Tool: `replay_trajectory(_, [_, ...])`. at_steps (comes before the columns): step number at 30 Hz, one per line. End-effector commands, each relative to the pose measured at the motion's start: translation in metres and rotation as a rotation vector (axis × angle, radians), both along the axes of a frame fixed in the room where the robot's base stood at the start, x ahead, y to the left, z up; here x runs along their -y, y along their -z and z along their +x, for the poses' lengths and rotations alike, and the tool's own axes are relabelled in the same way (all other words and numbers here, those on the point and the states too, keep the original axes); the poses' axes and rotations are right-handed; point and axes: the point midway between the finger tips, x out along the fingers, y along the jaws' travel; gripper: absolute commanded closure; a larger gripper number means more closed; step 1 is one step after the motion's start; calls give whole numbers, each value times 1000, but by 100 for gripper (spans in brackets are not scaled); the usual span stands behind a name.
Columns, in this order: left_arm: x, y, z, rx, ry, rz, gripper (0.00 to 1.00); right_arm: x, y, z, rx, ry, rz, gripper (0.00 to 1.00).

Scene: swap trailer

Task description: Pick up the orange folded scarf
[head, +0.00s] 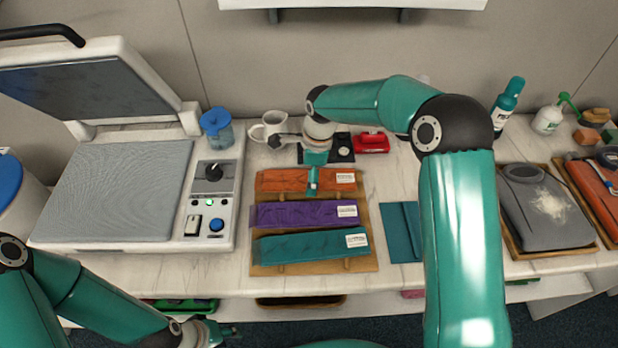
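The orange folded scarf (282,180) lies at the back of a wooden rack (371,262), with a white label at its right end. A purple folded scarf (290,214) and a teal folded scarf (300,246) lie in front of it. My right gripper (312,188) is over the middle of the orange scarf, pointing down and hiding part of it. I cannot tell whether its fingers are apart or touch the cloth. My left gripper (229,331) is low at the front, below the counter edge, away from the scarves. Its finger opening is unclear.
A heat press (120,190) with its lid raised stands at left. A blue-lidded jug (217,130), a white mug (268,126) and a red item (371,142) stand behind the rack. A teal folded cloth (401,232) and a grey garment on a board (545,205) are at right.

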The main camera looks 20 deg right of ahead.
Motion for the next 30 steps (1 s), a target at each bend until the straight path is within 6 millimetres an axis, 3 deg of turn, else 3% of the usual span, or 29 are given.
replay_trajectory(4, [0,0,0,0,0,0,60,0,0,0,0,0,0,9])
replay_trajectory(15, [0,0,0,0,0,0,60,0,0,0,0,0,0,71])
replay_trajectory(25, [0,1,0,0,0,0,60,0,-3,0,2,0,-1,71])
replay_trajectory(30, [0,3,0,0,0,0,60,0,-13,1,3,0,-1,71])
